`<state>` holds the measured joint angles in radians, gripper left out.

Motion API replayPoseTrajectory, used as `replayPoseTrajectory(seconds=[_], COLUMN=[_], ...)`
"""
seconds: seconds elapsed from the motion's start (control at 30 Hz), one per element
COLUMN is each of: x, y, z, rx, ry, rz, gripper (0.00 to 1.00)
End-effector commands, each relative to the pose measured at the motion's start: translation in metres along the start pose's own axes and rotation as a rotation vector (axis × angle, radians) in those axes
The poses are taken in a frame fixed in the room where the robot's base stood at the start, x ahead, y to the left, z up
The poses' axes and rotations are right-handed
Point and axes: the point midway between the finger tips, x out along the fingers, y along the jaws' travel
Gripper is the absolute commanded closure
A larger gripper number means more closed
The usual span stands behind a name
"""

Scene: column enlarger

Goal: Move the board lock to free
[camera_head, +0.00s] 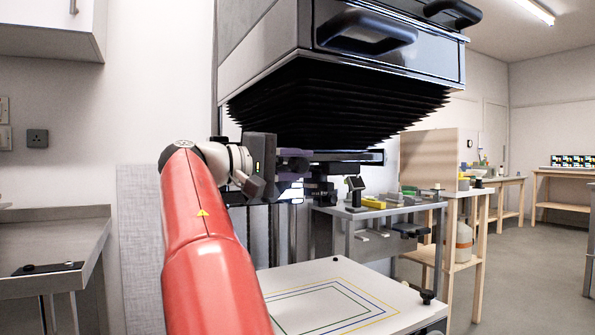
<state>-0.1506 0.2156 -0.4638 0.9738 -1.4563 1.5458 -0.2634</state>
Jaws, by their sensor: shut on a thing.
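The column enlarger has a large grey head (390,50) with a black bellows (340,102) below it. My gripper (293,165) is at the end of my red arm, by the column under the bellows. It is shut on a small dark part there. The jaws hide most of that part, and I cannot tell for certain whether it is the board lock. The white baseboard (380,290) with coloured frame lines lies below my gripper, apart from it. A black knob (427,296) stands at the board's right corner.
A dark lens stage (350,157) sits close to the right of my gripper. A grey bench (445,205) with small items stands behind. A worktop (50,240) is at the left. Open floor (530,260) shows at the right.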

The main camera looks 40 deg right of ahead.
Motion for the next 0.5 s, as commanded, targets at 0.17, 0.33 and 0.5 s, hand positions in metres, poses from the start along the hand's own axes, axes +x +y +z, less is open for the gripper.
replayPoseTrajectory(seconds=[0.17, 0.33, 0.5], x=[0.0, -0.001, 0.0], y=[-0.011, -0.016, -0.018], z=[0.0, -0.002, -0.003], rx=[0.144, 0.253, 0.329], ry=[0.0, 0.0, 0.0], rz=[0.0, -0.001, 0.0], gripper=[1.0, 1.0, 1.0])
